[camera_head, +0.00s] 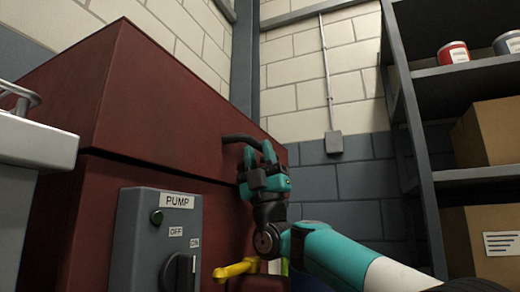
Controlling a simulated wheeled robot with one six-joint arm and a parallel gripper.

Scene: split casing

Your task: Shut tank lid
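The dark red tank (95,215) fills the left of the view, with a large red lid (165,105) on top. A dark seam runs between lid and tank body; I cannot tell whether the lid is fully down. A black bar handle (238,138) sticks out from the lid's front face, near its right end. My gripper (259,153), teal and black, points up at the handle, with its fingertips at the handle's right part. The fingers hide that part, so I cannot tell whether they grip it.
A grey pump box (140,245) with a black knob stands in front of the tank. A yellow lever (236,269) is below my gripper. A grey shelf (470,175) with boxes (492,130) and cans stands at right. A light metal fixture (35,140) is at far left.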

